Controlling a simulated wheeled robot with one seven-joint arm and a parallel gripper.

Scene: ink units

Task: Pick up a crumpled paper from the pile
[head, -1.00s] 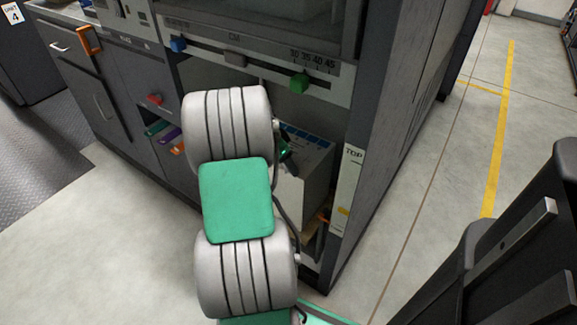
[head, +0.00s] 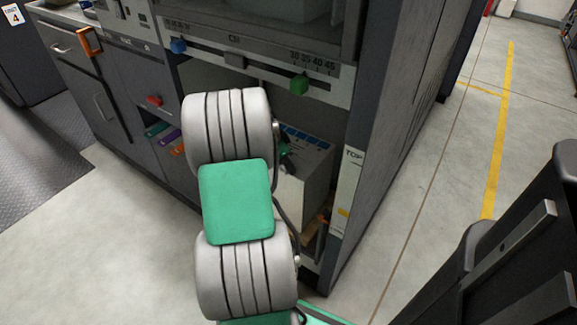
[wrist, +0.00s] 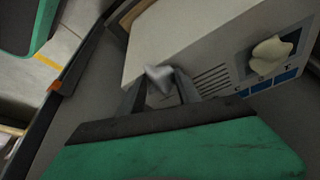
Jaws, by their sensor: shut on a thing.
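In the wrist view, my gripper (wrist: 160,88) is shut on a small grey-white crumpled paper (wrist: 158,76), which sits between the two dark fingers. Behind it is the pale face of a box-shaped unit. A cream, lumpy thing (wrist: 272,52) shows on the dark panel of that unit; I cannot tell whether it is another paper or a knob. In the head view, my arm covers most of the bay, and the gripper and held paper cannot be made out clearly. No pile is clearly visible.
The pale unit (head: 303,190) stands inside the open bay of a grey cabinet (head: 375,150). A scale rail with a green slider (head: 299,84) and a blue slider (head: 178,45) runs above the bay. Open floor (head: 90,250) lies at the left.

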